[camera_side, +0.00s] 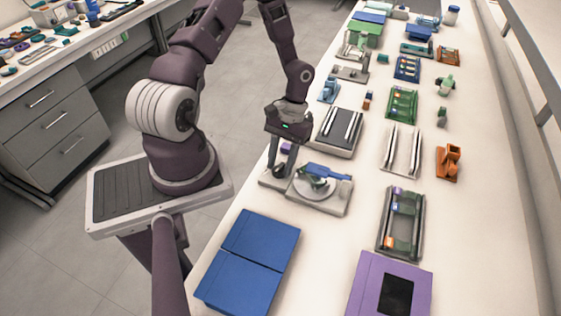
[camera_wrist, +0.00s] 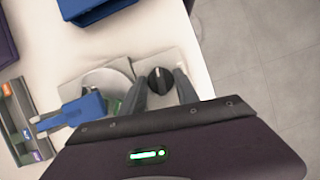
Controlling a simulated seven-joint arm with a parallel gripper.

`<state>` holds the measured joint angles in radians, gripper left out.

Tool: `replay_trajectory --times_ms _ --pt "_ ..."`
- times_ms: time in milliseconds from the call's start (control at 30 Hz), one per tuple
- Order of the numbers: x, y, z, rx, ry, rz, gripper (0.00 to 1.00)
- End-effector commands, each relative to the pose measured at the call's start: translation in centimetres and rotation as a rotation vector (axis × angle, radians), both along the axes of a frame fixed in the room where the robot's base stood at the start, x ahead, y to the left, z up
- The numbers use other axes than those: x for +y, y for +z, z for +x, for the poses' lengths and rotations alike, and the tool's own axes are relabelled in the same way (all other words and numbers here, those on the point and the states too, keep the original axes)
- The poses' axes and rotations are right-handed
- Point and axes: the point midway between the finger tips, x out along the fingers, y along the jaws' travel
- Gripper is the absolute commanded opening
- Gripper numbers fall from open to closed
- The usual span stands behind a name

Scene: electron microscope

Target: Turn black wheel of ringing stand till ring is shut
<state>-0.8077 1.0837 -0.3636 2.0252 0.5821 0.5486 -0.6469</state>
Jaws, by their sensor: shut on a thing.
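The ringing stand is a grey base (camera_side: 325,205) with a pale round plate (camera_side: 311,183) and a blue part (camera_side: 330,170) on top. It also shows in the wrist view, where the blue part (camera_wrist: 82,112) lies left of my fingers. The black wheel (camera_wrist: 160,80) sits on a grey block at the stand's end near the table edge. My gripper (camera_side: 284,168) points down over that block, with its fingers on either side of the wheel, shut on it. The ring is too small to make out, so I cannot tell how far it is closed.
Blue boxes (camera_side: 248,262) lie in front of the stand, and a purple case (camera_side: 390,285) lies at the front right. A grey tray with rails (camera_side: 338,130) stands just behind. A slotted rack (camera_side: 401,222) is to the right. The table edge runs close by the wheel.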

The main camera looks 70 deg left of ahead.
Motion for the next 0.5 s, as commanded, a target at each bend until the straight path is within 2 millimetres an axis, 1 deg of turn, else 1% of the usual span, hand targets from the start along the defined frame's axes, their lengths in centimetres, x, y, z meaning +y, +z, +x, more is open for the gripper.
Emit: replay_trajectory --times_ms 500 --pt "-0.26 0.07 0.22 -0.001 -0.479 0.003 0.0"
